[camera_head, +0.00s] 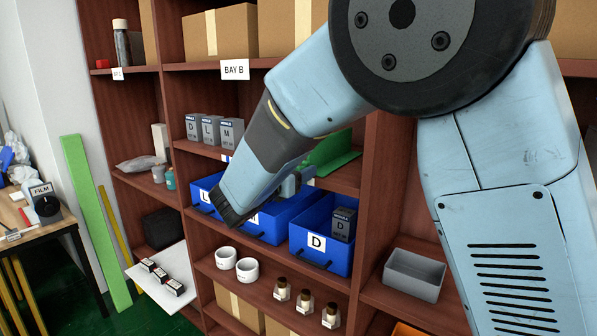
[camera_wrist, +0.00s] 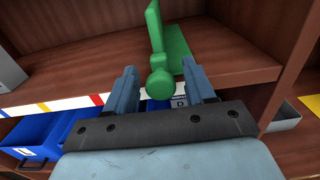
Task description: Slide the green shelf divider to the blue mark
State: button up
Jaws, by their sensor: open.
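The green shelf divider (camera_head: 332,150) stands on the middle shelf of the bay, partly hidden behind my arm in the head view. In the wrist view the divider (camera_wrist: 178,42) has an upright panel, a flat foot to the right and a round knob facing me. My gripper (camera_wrist: 160,72) is open, with one finger on each side of the knob and visible gaps between. In the head view my gripper (camera_head: 292,183) is mostly hidden by my arm.
Blue bins (camera_head: 322,237) sit below the divider's shelf. Grey boxes (camera_head: 205,129) marked D, L and M stand on that shelf to the left. A wooden upright (camera_head: 384,150) bounds the bay at right. The shelf (camera_wrist: 85,60) left of the divider is mostly clear.

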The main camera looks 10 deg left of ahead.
grip_shut()
dwell(0.5)
